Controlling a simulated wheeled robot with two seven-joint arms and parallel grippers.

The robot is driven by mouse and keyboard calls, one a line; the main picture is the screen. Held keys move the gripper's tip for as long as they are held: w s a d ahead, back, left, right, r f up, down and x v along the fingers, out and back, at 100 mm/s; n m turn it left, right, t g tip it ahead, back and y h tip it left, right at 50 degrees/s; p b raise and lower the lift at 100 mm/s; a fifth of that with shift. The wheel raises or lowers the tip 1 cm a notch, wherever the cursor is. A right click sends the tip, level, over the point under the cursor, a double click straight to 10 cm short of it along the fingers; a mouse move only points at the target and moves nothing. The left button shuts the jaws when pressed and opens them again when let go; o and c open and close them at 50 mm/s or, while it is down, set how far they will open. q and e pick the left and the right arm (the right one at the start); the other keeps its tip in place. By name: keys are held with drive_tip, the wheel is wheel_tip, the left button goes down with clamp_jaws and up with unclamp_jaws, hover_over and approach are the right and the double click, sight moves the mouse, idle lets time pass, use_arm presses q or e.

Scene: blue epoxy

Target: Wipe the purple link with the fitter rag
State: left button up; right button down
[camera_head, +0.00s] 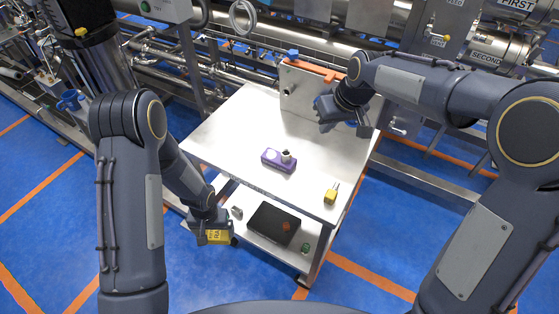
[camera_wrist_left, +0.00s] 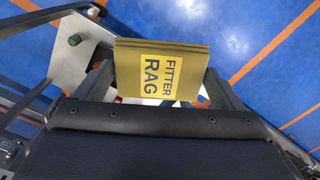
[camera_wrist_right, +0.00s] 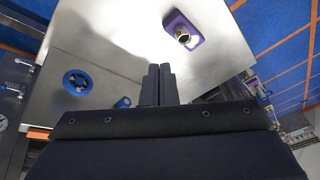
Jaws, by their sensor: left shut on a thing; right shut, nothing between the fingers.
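The purple link (camera_head: 278,160) lies on the white table top, a purple block with a grey metal cylinder and a pale round spot on top. It also shows in the right wrist view (camera_wrist_right: 183,29). My left gripper (camera_head: 210,232) is shut on the yellow fitter rag (camera_head: 217,237), left of the cart and clear of the table top. The rag's label reads FITTER RAG in the left wrist view (camera_wrist_left: 160,72). My right gripper (camera_head: 338,118) is shut and empty, above the table's back right part, apart from the link; its closed fingers show in the right wrist view (camera_wrist_right: 158,85).
The table top (camera_head: 225,130) is mostly bare. A small yellow object (camera_head: 331,193) sits near its front right corner. The lower shelf (camera_head: 250,237) holds a black tray (camera_head: 273,223). An upright panel (camera_head: 305,92) stands at the back. Pipework runs behind.

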use_arm(q)
drive_tip(key=shift+f, duration=0.25)
drive_tip(key=shift+f+b, duration=0.1)
drive_tip(key=shift+b, duration=0.2)
drive_tip(key=shift+f+b, duration=1.6)
use_arm(e)
drive_tip(key=shift+w+a+f+n+h, duration=0.2)
drive_tip(key=shift+w+a+f+n, duration=0.15)
drive_tip(key=shift+w+a+f, duration=1.3)
drive_tip(key=shift+w+a+f+n+h, duration=0.3)
drive_tip(key=shift+a+f, duration=0.7)
drive_tip(key=shift+f, duration=1.4)
drive_tip(key=shift+w+a+f+n+h, duration=0.1)
drive_tip(key=shift+w+a+f+n, duration=0.35)
drive_tip(key=shift+w+a+f, duration=1.2)
use_arm(q)
drive_tip(key=shift+f+b, duration=0.4)
use_arm(e)
drive_tip(key=shift+s+d+f, duration=0.15)
drive_tip(key=shift+s+f, duration=0.15)
drive_tip(key=shift+f, duration=0.15)
drive_tip(key=shift+s+d+f, duration=0.15)
drive_tip(key=shift+s+f, duration=0.1)
drive_tip(key=shift+f, duration=0.2)
use_arm(q)
drive_tip(key=shift+r, duration=0.1)
use_arm(e)
drive_tip(key=shift+r, duration=0.1)
